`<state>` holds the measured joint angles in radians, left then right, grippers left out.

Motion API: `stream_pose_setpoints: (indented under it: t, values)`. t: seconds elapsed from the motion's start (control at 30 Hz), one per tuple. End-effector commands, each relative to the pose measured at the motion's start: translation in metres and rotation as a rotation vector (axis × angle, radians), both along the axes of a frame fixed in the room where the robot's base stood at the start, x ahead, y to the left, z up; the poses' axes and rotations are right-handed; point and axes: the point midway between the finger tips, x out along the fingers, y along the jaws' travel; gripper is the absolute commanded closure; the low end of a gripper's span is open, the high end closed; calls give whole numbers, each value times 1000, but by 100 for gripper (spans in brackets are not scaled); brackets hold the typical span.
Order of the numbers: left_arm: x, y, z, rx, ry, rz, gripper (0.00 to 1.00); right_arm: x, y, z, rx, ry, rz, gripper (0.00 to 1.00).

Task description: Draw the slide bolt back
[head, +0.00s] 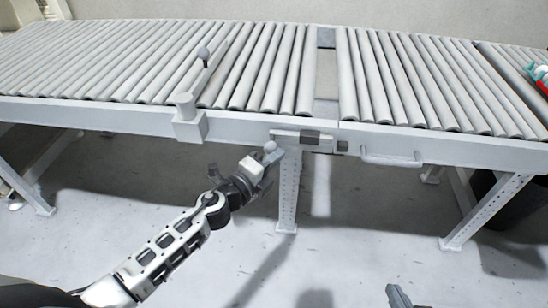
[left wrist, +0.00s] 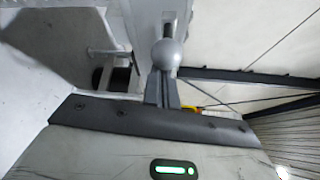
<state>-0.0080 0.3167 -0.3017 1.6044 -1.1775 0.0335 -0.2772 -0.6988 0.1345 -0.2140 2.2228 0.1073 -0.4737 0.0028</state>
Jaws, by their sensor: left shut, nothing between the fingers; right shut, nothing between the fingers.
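The slide bolt (head: 290,136) is mounted on the front rail of the roller conveyor, across the joint below the gap between roller sections. Its round grey knob (head: 270,146) is at the bolt's left end. My left gripper (head: 274,156) is shut and empty, with its fingertips right at the knob. In the left wrist view the ball knob (left wrist: 168,53) stands just beyond the shut fingers (left wrist: 160,88). I cannot tell whether they touch. Only the grey tip of my right gripper (head: 398,295) shows at the bottom edge; it is shut, far from the bolt.
A bar handle (head: 391,160) sits on the rail right of the bolt. A bracket with a post (head: 188,122) and a ball-ended lever (head: 204,54) are to the left. A conveyor leg (head: 288,195) stands below the bolt. The floor in front is clear.

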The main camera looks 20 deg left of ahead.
Motion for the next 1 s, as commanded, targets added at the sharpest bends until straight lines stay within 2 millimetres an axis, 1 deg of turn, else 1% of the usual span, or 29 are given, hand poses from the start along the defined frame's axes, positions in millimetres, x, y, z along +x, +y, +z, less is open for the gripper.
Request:
stream_pose_setpoints:
  t: [0.07,0.17,0.3,0.4,0.5,0.6,0.7,0.83,1.0]
  values:
    - [1,0,1,1,-3,9,100,0,0,-1,-1,3,0,100]
    - [1,-11,-2,-3,-3,7,100,-1,0,-3,0,5,0,100]
    - [0,-38,-8,-5,0,6,100,-2,0,-8,-1,9,1,100]
    - [-27,-27,-7,3,3,8,100,-3,0,-7,-2,12,1,100]
    - [-49,-20,-7,2,3,7,100,-4,0,-9,-3,12,2,100]
    - [-68,-14,-6,0,2,6,100,-4,0,-11,-3,10,2,100]
    - [-82,-9,-4,0,2,6,100,-3,0,-12,-3,6,2,100]
    - [-93,-6,-3,1,1,6,100,-3,0,-11,-4,1,2,100]
    - [-96,-5,-1,1,-1,6,100,-2,0,-10,-4,-2,4,100]
